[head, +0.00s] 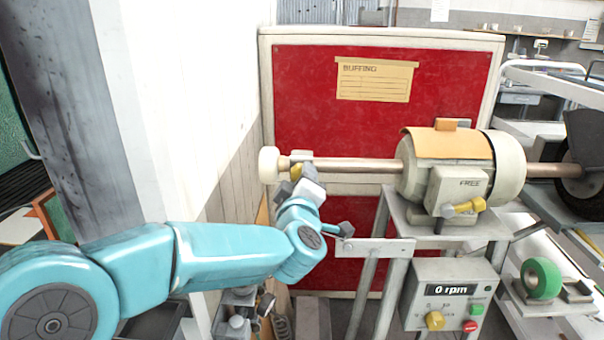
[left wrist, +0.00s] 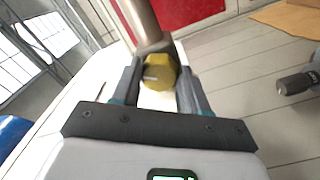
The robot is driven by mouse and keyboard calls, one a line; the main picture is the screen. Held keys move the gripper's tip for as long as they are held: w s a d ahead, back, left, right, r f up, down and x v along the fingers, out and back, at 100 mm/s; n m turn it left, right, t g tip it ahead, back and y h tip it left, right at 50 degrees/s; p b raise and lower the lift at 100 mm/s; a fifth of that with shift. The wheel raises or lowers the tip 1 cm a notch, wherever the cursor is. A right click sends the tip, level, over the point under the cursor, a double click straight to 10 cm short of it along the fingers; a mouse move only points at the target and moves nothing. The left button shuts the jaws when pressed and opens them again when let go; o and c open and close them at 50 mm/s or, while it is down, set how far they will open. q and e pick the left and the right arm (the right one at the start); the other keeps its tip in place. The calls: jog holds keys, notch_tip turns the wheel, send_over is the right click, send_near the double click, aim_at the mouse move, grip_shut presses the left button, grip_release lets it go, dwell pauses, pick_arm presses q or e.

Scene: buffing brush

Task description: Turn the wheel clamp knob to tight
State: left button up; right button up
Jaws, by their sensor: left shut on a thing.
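The yellow clamp knob (head: 296,170) sits below the left part of the motor's shaft (head: 350,164), just right of a cream round wheel (head: 268,165). My left gripper (head: 299,178) reaches up to the knob from below and partly hides it. In the left wrist view the yellow knob (left wrist: 158,72) lies between the two fingers of my left gripper (left wrist: 160,82), which is shut on it. A pale mark shows on the knob's face. My right gripper is not in view.
The cream motor (head: 425,172) stands on a grey stand, with a yellow lever (head: 463,208) by the word FREE. The control box (head: 450,300) below reads 0 rpm. A red panel (head: 300,100) stands behind. A green wheel (head: 541,278) sits at the right.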

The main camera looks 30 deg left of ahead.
pick_arm(q)
jog(key=m+p, duration=0.2)
jog(key=m, duration=0.3)
jog(key=m+p, duration=0.3)
jog(key=m, duration=0.3)
jog(key=shift+s+a+f, duration=0.1)
jog(key=shift+f, duration=0.05)
jog(key=shift+m, duration=0.3)
jog(key=o, duration=1.1)
jog(key=shift+c, duration=0.2)
jog(key=shift+s, duration=0.1)
